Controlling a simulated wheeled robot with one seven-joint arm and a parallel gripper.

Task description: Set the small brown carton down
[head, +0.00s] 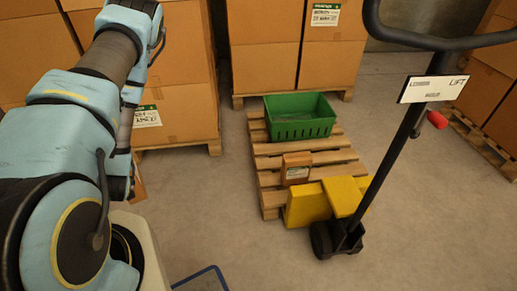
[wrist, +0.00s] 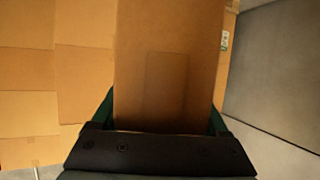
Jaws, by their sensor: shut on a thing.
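In the wrist view a plain brown carton (wrist: 165,70) fills the middle, held between the two green fingers of my gripper (wrist: 163,112). The fingers are shut on its sides and the carton extends away from the palm. In the head view my arm covers the gripper and most of this carton; a narrow brown sliver (head: 138,183) shows beside the arm, probably part of it. What lies under the held carton is hidden. Another small brown carton (head: 296,168) with a white label stands on the low wooden pallet (head: 312,157).
A green crate (head: 299,117) sits at the pallet's back. A yellow pallet jack (head: 308,205) with a tall dark handle (head: 385,150) stands at its front right. Large stacked cartons (head: 265,45) line the back. A blue-edged item (head: 205,280) is at the bottom. Floor left of the pallet is clear.

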